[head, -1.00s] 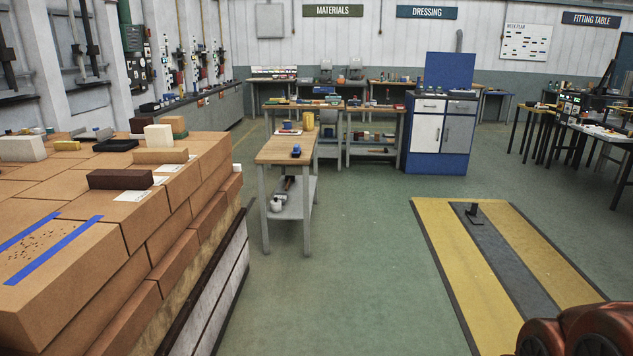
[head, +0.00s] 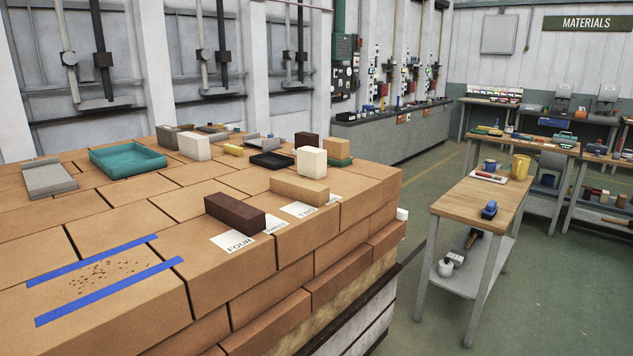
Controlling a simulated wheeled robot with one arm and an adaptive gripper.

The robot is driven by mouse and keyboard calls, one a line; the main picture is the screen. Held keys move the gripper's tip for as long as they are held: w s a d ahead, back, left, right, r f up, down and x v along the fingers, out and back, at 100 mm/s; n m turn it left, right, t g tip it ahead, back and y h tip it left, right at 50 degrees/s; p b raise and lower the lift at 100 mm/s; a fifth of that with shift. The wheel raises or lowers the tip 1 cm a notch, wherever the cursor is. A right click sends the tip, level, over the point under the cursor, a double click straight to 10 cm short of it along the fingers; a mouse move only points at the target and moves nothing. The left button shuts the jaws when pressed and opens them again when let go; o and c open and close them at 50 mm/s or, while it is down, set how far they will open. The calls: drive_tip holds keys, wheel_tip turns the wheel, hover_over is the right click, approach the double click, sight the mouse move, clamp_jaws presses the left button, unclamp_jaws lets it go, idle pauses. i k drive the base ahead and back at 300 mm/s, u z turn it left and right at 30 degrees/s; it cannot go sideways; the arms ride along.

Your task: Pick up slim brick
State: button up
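Several loose bricks stand on top of a large stack of orange-brown blocks (head: 110,222). A long dark brown brick (head: 235,213) lies near the front edge, on or beside a paper label reading FOUR (head: 238,243). A low tan brick (head: 299,191) lies behind it, to the right, by a label reading TWO (head: 302,209). A cream brick (head: 312,162) stands farther back, with a dark brown one (head: 306,140) behind it. Another cream block (head: 194,147) stands to the left. I cannot tell for certain which is the slim brick. My gripper is not in view.
Blue tape strips (head: 108,291) flank dark crumbs at the front left. A wooden workbench (head: 472,199) stands right, with open floor between.

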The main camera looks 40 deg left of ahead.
sight(316, 195)
drive_tip(key=u, duration=0.45)
drive_tip(key=i, duration=1.25)
drive_tip(key=u, duration=1.9)
drive_tip(key=i, duration=0.8)
drive_tip(key=u, duration=0.75)
